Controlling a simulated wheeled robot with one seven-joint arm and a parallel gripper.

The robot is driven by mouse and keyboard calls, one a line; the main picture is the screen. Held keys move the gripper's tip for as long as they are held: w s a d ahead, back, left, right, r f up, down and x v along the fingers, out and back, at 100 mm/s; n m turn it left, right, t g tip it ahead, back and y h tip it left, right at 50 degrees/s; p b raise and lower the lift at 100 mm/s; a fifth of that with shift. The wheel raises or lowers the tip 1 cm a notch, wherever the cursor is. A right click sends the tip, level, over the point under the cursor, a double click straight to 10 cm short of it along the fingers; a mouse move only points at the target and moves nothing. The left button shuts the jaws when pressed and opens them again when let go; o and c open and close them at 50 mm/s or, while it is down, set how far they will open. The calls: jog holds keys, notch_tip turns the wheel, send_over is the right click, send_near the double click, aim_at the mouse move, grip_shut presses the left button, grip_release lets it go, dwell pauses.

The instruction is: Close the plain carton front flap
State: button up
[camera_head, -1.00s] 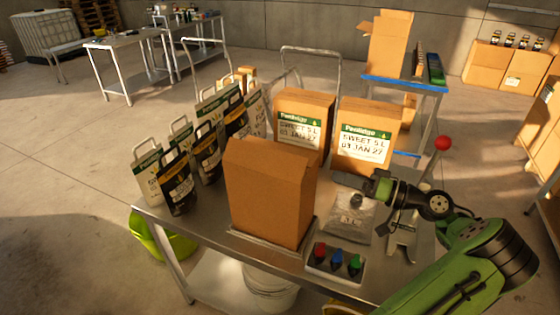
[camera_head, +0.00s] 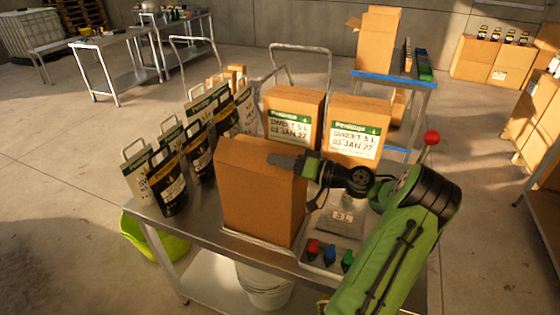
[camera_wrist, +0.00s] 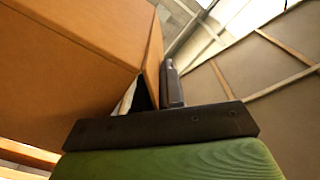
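The plain brown carton (camera_head: 258,203) stands upright near the front of the metal table in the head view. Its top (camera_head: 250,148) looks folded over at the front, but the flap's exact angle is hard to tell. My gripper (camera_head: 288,162) reaches in from the right at the height of the carton's top right edge, overlapping it in the picture. In the wrist view the carton (camera_wrist: 75,45) fills the upper left, and one dark finger (camera_wrist: 172,85) shows close beside its edge. The other finger is hidden, so the opening cannot be seen.
Two labelled cartons (camera_head: 357,134) stand behind the plain one. Several pouches (camera_head: 170,182) are at the left. A clear bag (camera_head: 340,218) and a tray of coloured bottles (camera_head: 328,257) lie at the right, near my arm. Hooped metal handles rise behind.

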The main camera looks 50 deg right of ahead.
grip_shut()
jog(key=shift+w+d+f+m+p, duration=0.1)
jog(key=shift+d+f+m+p, duration=0.1)
jog(key=shift+m+p, duration=0.6)
jog(key=shift+o, duration=1)
grip_release()
jog(key=v, duration=1.5)
jog(key=shift+s+d+b, duration=0.2)
jog(key=shift+s+b, duration=0.1)
jog(key=shift+b, duration=0.05)
